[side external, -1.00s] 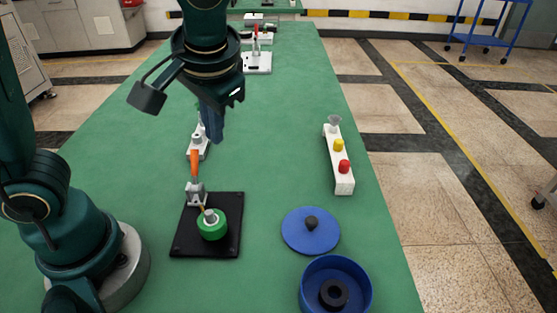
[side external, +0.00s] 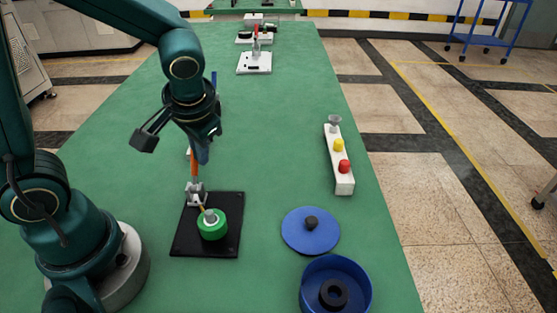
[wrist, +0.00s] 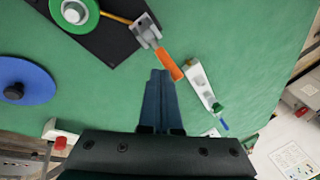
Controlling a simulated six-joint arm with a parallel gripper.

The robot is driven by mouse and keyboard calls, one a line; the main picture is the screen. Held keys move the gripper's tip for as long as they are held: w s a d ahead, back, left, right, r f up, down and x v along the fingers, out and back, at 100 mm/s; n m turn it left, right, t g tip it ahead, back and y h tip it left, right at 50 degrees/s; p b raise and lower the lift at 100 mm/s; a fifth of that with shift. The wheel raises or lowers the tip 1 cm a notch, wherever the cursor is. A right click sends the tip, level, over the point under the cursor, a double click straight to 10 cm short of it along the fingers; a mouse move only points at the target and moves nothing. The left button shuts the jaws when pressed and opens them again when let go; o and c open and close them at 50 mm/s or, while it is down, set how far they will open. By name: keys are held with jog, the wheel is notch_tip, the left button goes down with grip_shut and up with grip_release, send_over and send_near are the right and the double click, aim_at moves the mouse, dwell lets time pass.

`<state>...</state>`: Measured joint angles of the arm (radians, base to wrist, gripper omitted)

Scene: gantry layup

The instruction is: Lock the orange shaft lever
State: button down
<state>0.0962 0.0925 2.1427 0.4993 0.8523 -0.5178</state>
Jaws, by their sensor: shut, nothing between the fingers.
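The orange lever (side external: 194,164) is the handle of a small metal clamp (side external: 196,194) at the back left edge of a black plate (side external: 180,243). In the wrist view the orange lever (wrist: 168,64) stretches from the clamp (wrist: 147,30) to beside my fingertips. A green ring (side external: 212,229) sits around a light shaft on the plate, with the clamp's thin arm reaching to it. My gripper (side external: 203,157) is shut and empty, pointing down close beside the lever's orange end. I cannot tell whether they touch. The arm partly hides the area behind the lever.
A white clamp base (wrist: 199,84) stands just beyond the lever, mostly hidden in the side view. A blue lid (side external: 310,234), a blue round container (side external: 336,300) and a white button bar (side external: 339,165) lie to the right. The green table between is clear.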

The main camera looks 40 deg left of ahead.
jog(key=shift+w+a, duration=0.1)
jog(key=shift+a, duration=0.05)
jog(key=w+a+g+h, duration=0.1)
jog(key=w+a+f+g+h, duration=0.1)
jog(key=g+h, duration=0.1)
jog(key=shift+f, duration=0.25)
jog(key=f+g+h, duration=0.1)
jog(key=w+a+f+g+h, duration=0.1)
jog(key=g+h, duration=0.1)
jog(key=shift+m, duration=0.3)
jog(key=shift+r, duration=0.15)
jog(key=shift+d, duration=0.1)
jog(key=shift+s+d+r, duration=0.2)
jog(key=shift+s+d, duration=0.3)
jog(key=shift+s, duration=0.05)
jog(key=shift+v, duration=2.55)
